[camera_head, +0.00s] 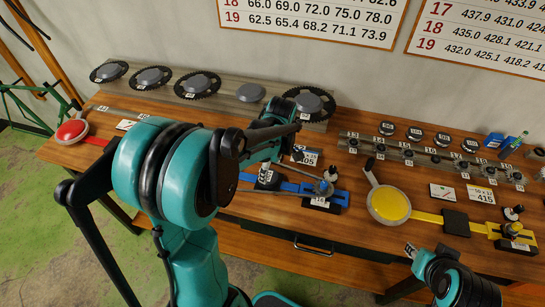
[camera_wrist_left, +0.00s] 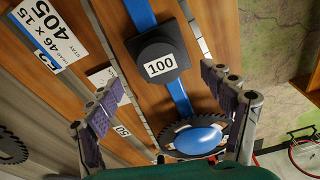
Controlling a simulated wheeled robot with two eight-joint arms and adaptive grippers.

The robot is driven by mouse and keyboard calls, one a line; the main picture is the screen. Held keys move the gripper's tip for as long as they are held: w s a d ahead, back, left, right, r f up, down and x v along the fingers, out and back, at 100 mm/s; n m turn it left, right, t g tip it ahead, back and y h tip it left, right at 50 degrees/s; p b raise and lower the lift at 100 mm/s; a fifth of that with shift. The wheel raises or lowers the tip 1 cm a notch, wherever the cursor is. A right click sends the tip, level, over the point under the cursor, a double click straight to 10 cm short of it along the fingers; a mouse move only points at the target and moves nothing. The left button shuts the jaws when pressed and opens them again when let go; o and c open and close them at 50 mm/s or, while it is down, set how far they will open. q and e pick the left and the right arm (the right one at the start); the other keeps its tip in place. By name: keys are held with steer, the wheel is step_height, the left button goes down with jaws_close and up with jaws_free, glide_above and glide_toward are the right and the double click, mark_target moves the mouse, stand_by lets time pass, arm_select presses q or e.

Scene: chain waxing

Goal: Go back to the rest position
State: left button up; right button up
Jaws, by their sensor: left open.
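My left gripper (camera_head: 262,150) reaches over the middle of the workbench (camera_head: 250,207) in the head view, its teal arm crossing in front of the bench. In the left wrist view its two padded fingers (camera_wrist_left: 162,82) stand wide apart with nothing held between them. Beyond and between them are a black block marked 100 (camera_wrist_left: 160,61) on a blue strip and a blue dome (camera_wrist_left: 198,141) on a toothed dark disc. My right gripper (camera_head: 412,252) shows partly at the bottom right of the head view, apart from the things on the bench; its opening is unclear.
Toothed discs (camera_head: 197,84) lie along the back board. A red button (camera_head: 71,130) is at left. A yellow disc (camera_head: 390,203) with a yellow bar is at right. Several small numbered pieces stand on a rail (camera_head: 437,160). A drawer handle (camera_head: 314,246) is on the bench front.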

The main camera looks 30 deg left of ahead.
arm_select(q)
step_height(320, 180, up, 7)
steer(key=s+d+f+m+t+b, duration=0.2)
steer(key=s+d+m, duration=0.3)
steer(key=m, duration=0.4)
steer(key=s+d+f+m+t+h+b, duration=0.1)
steer(key=s+d+f+m+t+b, duration=0.2)
steer(key=m, duration=0.6)
steer(key=s+d+t+b, duration=0.1)
steer(key=s+t+b, duration=0.1)
steer(key=s, duration=0.1)
steer(key=shift+d+m, duration=0.3)
steer(key=shift+d, duration=0.1)
